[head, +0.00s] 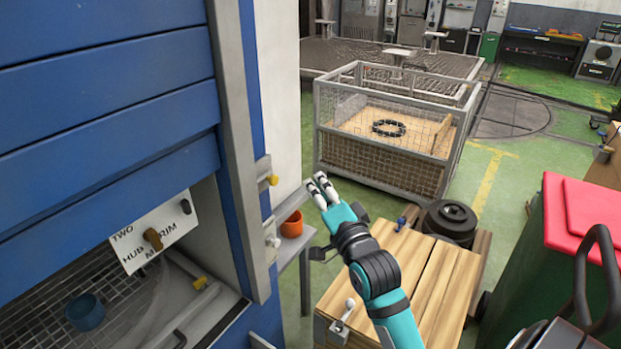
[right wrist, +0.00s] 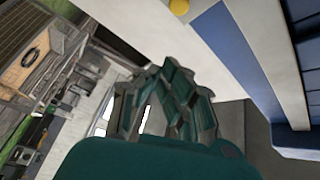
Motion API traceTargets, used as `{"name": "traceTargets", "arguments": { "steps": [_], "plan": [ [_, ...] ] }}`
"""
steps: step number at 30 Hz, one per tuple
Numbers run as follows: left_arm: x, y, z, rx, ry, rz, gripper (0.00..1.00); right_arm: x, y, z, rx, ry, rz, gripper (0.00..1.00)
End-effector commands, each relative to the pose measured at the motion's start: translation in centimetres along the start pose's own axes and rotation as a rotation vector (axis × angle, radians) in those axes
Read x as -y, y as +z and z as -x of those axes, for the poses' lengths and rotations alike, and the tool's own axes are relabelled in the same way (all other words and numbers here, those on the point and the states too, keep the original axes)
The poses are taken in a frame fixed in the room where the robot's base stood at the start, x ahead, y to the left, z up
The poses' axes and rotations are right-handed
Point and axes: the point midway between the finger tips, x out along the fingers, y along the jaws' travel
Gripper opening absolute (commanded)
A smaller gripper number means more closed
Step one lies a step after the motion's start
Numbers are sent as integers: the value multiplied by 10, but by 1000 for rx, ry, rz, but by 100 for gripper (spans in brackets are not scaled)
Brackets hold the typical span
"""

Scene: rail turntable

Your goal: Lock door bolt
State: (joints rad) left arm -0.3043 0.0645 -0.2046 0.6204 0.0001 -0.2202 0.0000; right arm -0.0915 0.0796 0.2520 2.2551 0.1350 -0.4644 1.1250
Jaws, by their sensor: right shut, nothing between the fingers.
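The blue slatted door (head: 110,110) fills the left side of the head view, raised above an open compartment. On the grey frame post (head: 240,150) at its right edge are a yellow-tipped fitting (head: 272,180) and, below it, a pale grey knob (head: 273,241). I cannot tell which of these is the bolt. A yellow knob also shows at the top of the right wrist view (right wrist: 179,6). My right gripper (head: 320,187) is shut and empty, to the right of the post and apart from both fittings. Its fingers show in the right wrist view (right wrist: 168,95). My left gripper is not in view.
A lettered card (head: 150,232) hangs in the opening above a blue cup (head: 85,312). An orange cup (head: 292,225) stands on a small shelf behind the post. A wooden crate (head: 440,285), a mesh cage (head: 385,180) and a red-lidded bin (head: 590,215) stand right.

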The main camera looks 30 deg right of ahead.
Motion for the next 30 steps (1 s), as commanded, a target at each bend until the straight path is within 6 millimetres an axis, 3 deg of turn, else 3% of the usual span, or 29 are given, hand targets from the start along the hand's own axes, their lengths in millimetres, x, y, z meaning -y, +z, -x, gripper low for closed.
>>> {"name": "traceTargets", "arguments": {
  "steps": [3, 8, 19, 25, 28, 30],
  "plan": [
    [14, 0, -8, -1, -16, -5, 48, -2, 1, 17, 1, 2, 0, 0],
    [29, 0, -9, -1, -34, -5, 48, 0, 0, 26, 0, 1, 1, 0],
    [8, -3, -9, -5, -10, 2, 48, 0, 0, 27, 0, 0, 0, 0],
    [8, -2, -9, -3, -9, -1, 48, 0, 0, 26, 1, 2, 1, 0],
    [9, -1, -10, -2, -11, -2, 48, -14, 8, 24, 15, 25, 15, 0],
    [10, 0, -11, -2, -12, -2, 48, -36, 21, 20, 41, 65, 42, 0]
  ]
}}
